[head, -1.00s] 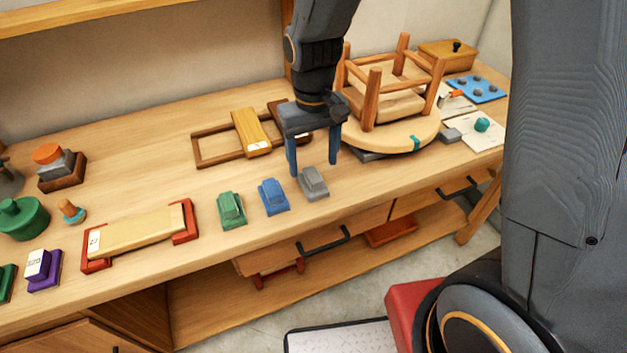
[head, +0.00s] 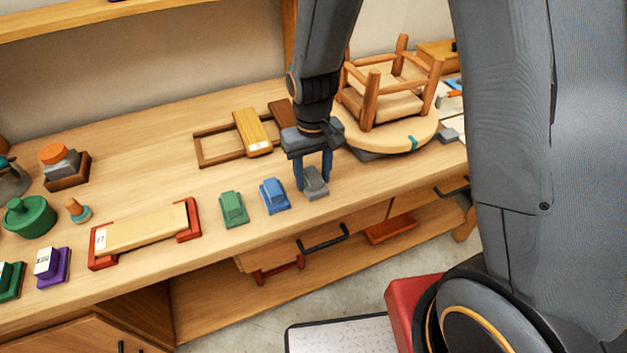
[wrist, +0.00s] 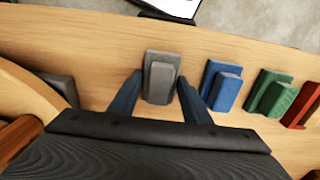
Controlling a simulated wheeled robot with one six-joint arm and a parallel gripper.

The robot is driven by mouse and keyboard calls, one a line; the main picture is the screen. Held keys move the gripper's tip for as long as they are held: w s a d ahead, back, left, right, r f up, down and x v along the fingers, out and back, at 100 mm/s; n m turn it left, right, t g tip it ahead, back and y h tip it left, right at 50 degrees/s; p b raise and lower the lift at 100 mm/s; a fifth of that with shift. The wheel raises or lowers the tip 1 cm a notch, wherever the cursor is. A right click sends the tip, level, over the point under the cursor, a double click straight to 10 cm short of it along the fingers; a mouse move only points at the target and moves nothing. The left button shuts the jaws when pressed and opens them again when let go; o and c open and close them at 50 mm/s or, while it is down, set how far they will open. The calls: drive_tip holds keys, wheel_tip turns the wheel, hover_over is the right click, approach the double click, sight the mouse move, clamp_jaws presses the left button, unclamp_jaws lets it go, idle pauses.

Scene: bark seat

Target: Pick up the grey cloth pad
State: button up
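The grey cloth pad (head: 316,185) is a small stepped block lying on the wooden bench near its front edge. It also shows in the wrist view (wrist: 160,82), upper middle. My gripper (head: 313,183) is lowered over the pad and points down, one finger on each side of it. In the wrist view my gripper (wrist: 161,77) has its fingers apart, with the pad between the fingertips. A thin gap shows at the left finger; I cannot tell whether the right finger touches. The pad rests on the bench.
A blue block (head: 274,196) lies just left of the pad, then a green block (head: 233,209) and a red-ended sanding board (head: 145,232). An upturned wooden stool (head: 390,135) stands behind on the right. The bench's front edge is close.

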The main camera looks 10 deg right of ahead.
sight(313, 174)
drive_tip(key=c, duration=0.5)
drive_tip(key=shift+r, duration=0.1)
drive_tip(key=shift+c, duration=0.2)
drive_tip(key=shift+r+b, duration=1.1)
drive_tip(key=shift+r, duration=3.85)
